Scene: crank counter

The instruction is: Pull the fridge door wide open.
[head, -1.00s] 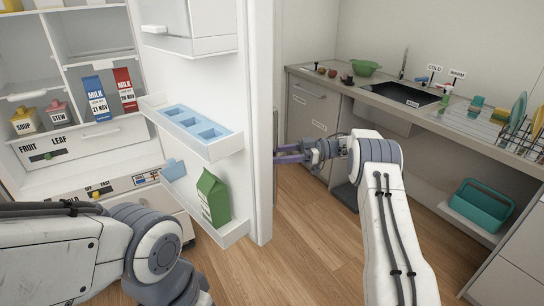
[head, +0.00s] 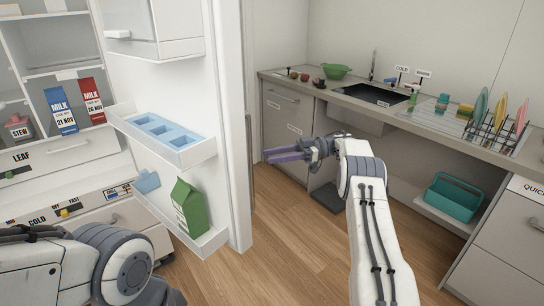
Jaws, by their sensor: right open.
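The fridge door (head: 232,130) stands open, its inner side with shelves facing me. A grey upright handle (head: 251,150) shows at the door's outer side, just past its edge. My right gripper (head: 268,156) is open and empty, to the right of the handle with a small gap in the picture. Its purple fingers point left toward the door. My left arm comes in at the lower left, in front of the fridge; its gripper is out of view.
The door holds a blue tray (head: 165,131) and a green carton (head: 188,206). The fridge interior with milk cartons (head: 61,111) is exposed at left. A sink counter (head: 400,113) stands at right, a teal caddy (head: 453,197) below.

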